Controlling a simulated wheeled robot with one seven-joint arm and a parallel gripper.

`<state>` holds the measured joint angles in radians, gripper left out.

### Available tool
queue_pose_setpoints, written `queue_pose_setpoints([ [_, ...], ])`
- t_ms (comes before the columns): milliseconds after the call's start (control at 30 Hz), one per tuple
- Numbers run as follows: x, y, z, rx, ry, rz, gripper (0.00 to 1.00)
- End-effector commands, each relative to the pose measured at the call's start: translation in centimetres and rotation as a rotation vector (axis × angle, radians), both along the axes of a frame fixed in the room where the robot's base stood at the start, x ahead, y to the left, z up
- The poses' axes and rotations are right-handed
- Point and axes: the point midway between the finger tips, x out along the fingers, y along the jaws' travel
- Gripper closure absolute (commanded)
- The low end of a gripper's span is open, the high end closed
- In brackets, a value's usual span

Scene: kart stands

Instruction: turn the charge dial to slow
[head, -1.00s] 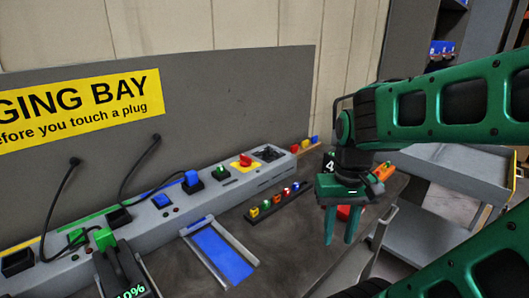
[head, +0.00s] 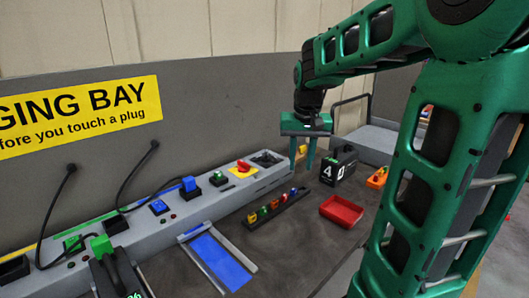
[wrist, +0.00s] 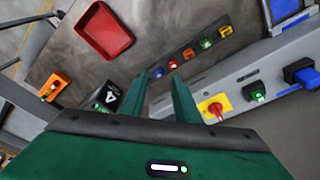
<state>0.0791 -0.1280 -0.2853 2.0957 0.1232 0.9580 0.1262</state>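A red knob on a yellow plate (head: 243,166) sits on top of the grey charging rail (head: 180,222). It is the only dial-like control I can make out. It also shows in the wrist view (wrist: 213,110), right of the fingers. No slow marking is readable, and I cannot tell its setting. My gripper (head: 301,168) hangs with its fingers pointing down, to the right of the knob and apart from it. In the wrist view the two fingers (wrist: 159,76) are apart with nothing between them.
A rack of several coloured pieces (head: 275,209), a red tray (head: 341,211) and a black box marked 4 (head: 338,168) stand on the bench near my gripper. A green button (head: 218,178) and blue plug (head: 189,187) are left of the knob. Cables hang on the back panel (head: 230,110).

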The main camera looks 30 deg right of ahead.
Motion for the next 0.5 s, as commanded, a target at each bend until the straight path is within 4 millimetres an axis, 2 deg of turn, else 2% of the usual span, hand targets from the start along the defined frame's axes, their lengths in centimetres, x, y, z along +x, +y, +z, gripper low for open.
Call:
queue_pose_setpoints([
  [33, 3.1, -0.4, 0.5, -0.017, -0.017, 0.001, 0.71],
  [200, 11.9, -1.2, 2.1, -0.067, -0.087, 0.001, 0.71],
  [333, 16.7, -1.3, 2.7, -0.096, -0.126, 0.003, 0.71],
  [400, 18.3, -1.3, 3.0, -0.105, -0.141, 0.005, 0.71],
  [500, 19.6, -1.1, 3.1, -0.113, -0.154, 0.008, 0.71],
])
